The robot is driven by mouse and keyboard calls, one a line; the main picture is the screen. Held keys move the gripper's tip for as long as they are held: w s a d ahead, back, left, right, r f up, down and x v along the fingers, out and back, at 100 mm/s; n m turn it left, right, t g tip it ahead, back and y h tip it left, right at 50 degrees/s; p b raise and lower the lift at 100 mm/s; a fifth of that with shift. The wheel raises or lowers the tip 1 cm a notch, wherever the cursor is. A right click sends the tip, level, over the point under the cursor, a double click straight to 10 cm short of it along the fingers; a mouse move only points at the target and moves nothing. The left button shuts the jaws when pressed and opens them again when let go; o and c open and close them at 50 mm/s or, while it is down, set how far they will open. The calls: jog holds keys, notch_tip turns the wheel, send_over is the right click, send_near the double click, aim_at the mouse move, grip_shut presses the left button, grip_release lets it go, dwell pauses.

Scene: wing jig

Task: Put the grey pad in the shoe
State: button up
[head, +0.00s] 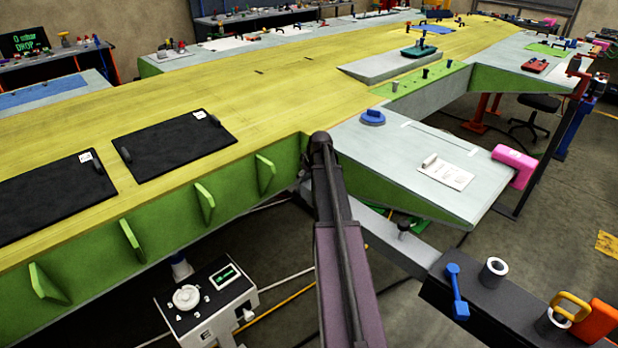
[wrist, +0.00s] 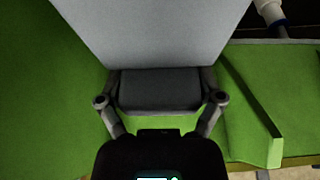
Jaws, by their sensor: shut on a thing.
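In the wrist view my gripper (wrist: 160,90) has its two fingers on either side of a dark grey block, which I take as the grey pad (wrist: 160,88). It is shut on the pad. A lighter grey face (wrist: 155,32) adjoins the pad above and widens toward the top edge; I cannot tell if it is part of the pad. Green surface lies around and behind both. In the head view my arm covers the gripper and the pad near the wing's green side. I cannot make out the shoe in either view.
Upright green brackets (head: 205,203) line the wing's green side; a green bracket (wrist: 252,130) stands right of my gripper. Black mats (head: 174,145) lie on the yellow wing top (head: 270,85). A white instrument box (head: 210,302) stands below. A grey table (head: 405,160) is at right.

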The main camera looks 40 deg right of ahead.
jog(key=o, duration=1)
jog(key=shift+r, duration=0.1)
jog(key=shift+r, duration=0.15)
jog(key=p+v, duration=1.1)
jog(key=shift+s+r, duration=0.25)
jog(key=shift+r, duration=0.05)
dwell(0.5)
jog(key=shift+a, duration=0.15)
